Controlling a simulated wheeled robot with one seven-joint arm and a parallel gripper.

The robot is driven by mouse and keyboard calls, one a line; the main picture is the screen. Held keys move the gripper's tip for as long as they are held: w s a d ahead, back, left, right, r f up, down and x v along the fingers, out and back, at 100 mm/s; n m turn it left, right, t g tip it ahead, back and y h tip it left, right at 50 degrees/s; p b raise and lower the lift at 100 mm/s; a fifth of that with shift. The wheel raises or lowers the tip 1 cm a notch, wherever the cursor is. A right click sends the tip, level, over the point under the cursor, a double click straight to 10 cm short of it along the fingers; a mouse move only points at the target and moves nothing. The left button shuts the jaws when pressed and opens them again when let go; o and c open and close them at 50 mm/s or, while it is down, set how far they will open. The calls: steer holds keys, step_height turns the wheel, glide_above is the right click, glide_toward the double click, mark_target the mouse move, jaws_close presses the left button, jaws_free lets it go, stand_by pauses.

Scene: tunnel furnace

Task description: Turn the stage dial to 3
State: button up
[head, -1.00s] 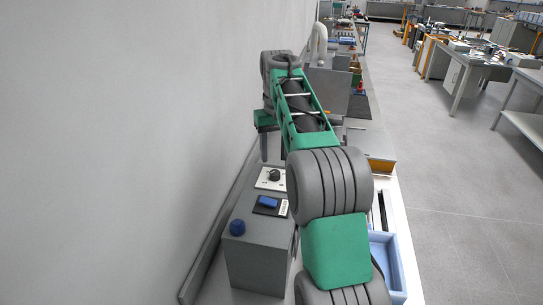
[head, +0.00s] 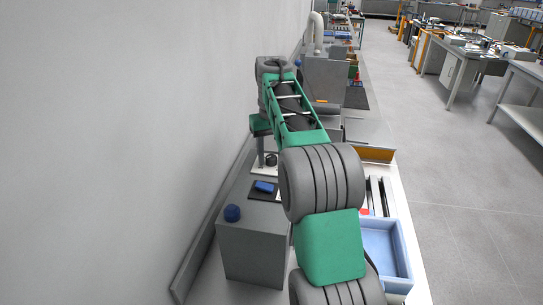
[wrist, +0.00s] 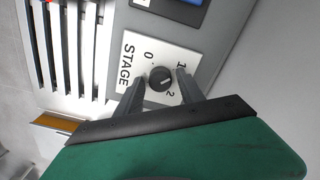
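The stage dial (wrist: 160,78) is a round black knob on a white plate (wrist: 130,48) marked STAGE, with 0, 1 and 2 readable in the wrist view. The 3 is not visible. I cannot tell for sure which number the knob points to. My gripper (wrist: 160,76) is open, with one finger on each side of the knob and small gaps showing. In the head view the dial (head: 271,159) is partly hidden by my gripper (head: 265,160), which reaches down over the plate.
A light blue tray (head: 398,252) is at the right. The slatted vent (wrist: 70,45) is left of the plate in the wrist view.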

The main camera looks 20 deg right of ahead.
jaws_close()
